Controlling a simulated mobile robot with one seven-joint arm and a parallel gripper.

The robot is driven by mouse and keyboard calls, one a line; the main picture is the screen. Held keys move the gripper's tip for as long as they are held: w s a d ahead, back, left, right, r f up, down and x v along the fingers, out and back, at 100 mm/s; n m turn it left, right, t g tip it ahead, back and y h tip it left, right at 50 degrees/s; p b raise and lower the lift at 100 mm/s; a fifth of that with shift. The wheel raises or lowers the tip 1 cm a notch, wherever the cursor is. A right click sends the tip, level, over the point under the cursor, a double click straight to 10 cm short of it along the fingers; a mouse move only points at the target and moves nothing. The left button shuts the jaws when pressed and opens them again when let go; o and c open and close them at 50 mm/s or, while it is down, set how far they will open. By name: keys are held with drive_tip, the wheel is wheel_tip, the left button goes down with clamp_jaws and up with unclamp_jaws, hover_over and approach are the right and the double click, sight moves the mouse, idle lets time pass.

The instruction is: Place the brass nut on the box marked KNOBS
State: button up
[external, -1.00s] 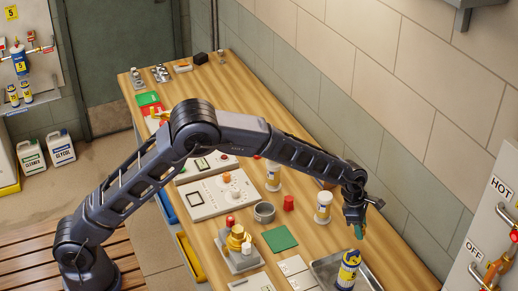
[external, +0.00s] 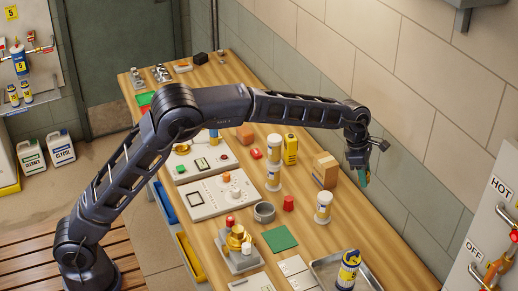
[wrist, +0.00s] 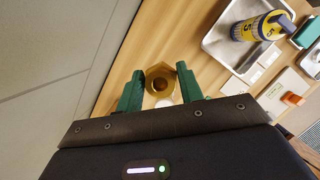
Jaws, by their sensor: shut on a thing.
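My gripper (external: 361,176) is above the back right side of the bench, next to the wall. In the wrist view its green fingers (wrist: 159,88) are shut on the brass nut (wrist: 161,79), a hex ring with a dark hole. The nut cannot be made out in the external view. A tan cardboard box (external: 325,171) stands on the bench just left of my gripper. Its marking is too small to read, so I cannot tell whether it says KNOBS. The box does not show clearly in the wrist view.
A white jar (external: 323,207) and a red cap (external: 288,203) stand in front of the box. A yellow bottle (external: 290,149) stands behind it. A metal tray (wrist: 237,38) holds or adjoins a blue and yellow can (wrist: 262,26). A green mat (external: 280,238) lies nearer the front.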

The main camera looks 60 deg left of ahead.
drive_tip(key=w+a+r, duration=0.2)
drive_tip(key=a+r, duration=0.1)
drive_tip(key=a, duration=0.4)
drive_tip(key=w+a+r, duration=0.1)
drive_tip(key=a+r, duration=0.1)
drive_tip(key=a, duration=0.6)
wheel_tip(320, 180, up, 4)
hover_over(330, 161)
drive_tip(key=a, duration=0.1)
drive_tip(key=f, duration=2)
drive_tip(key=shift+s+a, duration=0.1)
drive_tip(key=shift+s, duration=0.3)
drive_tip(key=o, duration=1.1)
drive_tip(key=shift+f, duration=0.1)
